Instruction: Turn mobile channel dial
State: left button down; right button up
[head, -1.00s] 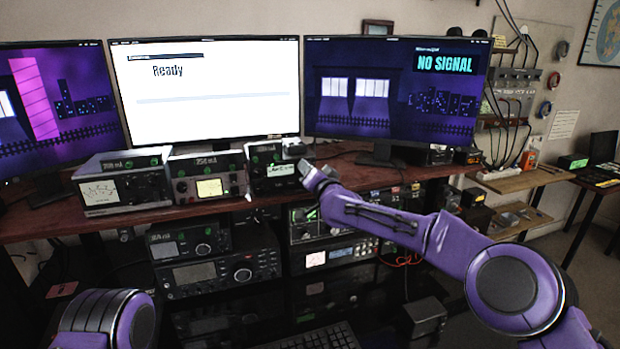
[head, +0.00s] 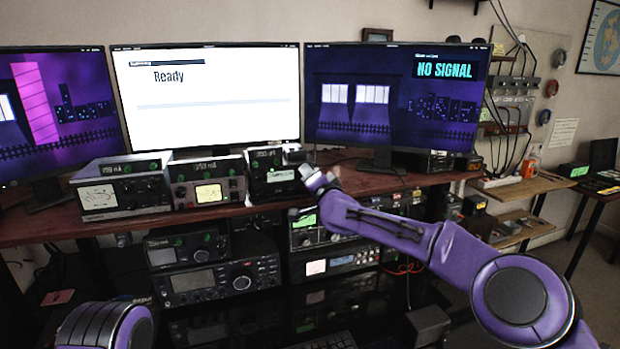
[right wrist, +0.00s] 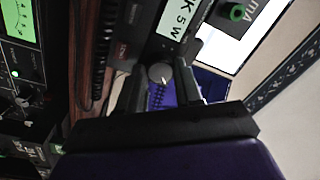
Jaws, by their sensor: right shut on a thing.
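A small dark radio (head: 268,176) with a pale label and a green lamp stands at the right end of the row on the wooden shelf. In the right wrist view, its round grey dial (right wrist: 160,73) with a white pointer line sits between the fingers of my right gripper (right wrist: 159,88). The gripper is shut on this dial, at the radio's right side. In the head view my right gripper (head: 306,170) is small and its fingertips are hard to make out. The dial cannot be made out there. My left gripper is out of view; only part of my left arm shows.
Two more meter units (head: 122,188) (head: 207,182) stand left of the radio. Three monitors stand behind; the right one (head: 395,105) reads "NO SIGNAL", the middle one (head: 205,100) "Ready". More radios (head: 216,278) sit below the shelf (head: 40,228). The shelf is partly free right of my gripper.

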jog(key=shift+d+r, duration=0.1)
jog(key=o, duration=1)
jog(key=shift+o, duration=0.2)
jog(key=shift+d, duration=0.1)
jog(key=shift+s, duration=0.1)
jog(key=b+v, duration=0.4)
jog(key=v, duration=0.6)
jog(key=shift+s, duration=0.2)
